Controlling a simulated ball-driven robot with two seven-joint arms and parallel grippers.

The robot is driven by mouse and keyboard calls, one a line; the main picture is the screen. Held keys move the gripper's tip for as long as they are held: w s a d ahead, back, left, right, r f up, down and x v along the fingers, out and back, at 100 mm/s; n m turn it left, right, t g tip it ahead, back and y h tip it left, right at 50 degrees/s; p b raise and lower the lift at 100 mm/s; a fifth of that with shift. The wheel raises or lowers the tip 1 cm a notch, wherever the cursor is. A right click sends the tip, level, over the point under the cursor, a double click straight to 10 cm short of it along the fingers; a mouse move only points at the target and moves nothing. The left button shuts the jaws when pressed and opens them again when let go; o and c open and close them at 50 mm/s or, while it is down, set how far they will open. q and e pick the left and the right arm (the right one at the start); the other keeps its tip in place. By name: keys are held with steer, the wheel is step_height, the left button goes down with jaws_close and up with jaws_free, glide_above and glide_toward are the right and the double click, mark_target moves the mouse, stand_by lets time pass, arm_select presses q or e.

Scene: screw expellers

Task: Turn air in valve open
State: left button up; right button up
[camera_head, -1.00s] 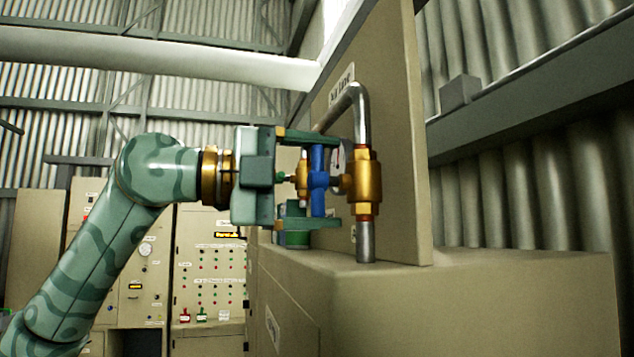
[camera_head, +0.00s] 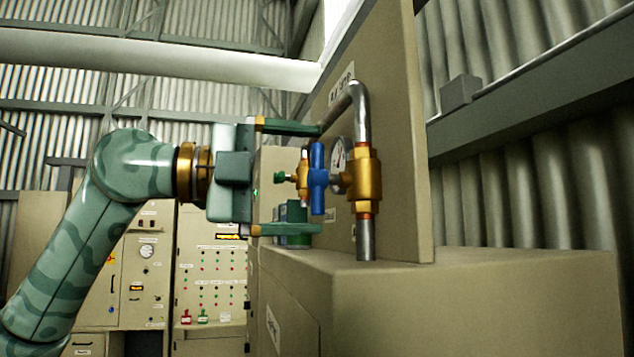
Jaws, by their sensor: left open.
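The air in valve has a blue handle (camera_head: 318,179), upright in the picture, on a brass body (camera_head: 364,181) fitted into a grey pipe (camera_head: 360,110). My left gripper (camera_head: 318,180) comes from the left. It is open, with one finger above the handle's height and one below it. A clear gap shows between each finger and the handle's ends. My right gripper is not in the view.
A round gauge (camera_head: 338,154) sits behind the valve, and a smaller brass fitting with a green knob (camera_head: 280,177) is beside it. A beige panel (camera_head: 395,130) stands behind the pipe on a beige cabinet (camera_head: 470,290). Control cabinets (camera_head: 210,265) stand at the back left.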

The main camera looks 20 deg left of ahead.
arm_select(q)
steer(key=b+v, duration=0.1)
steer(key=v, duration=1.3)
steer(key=shift+w, duration=0.1)
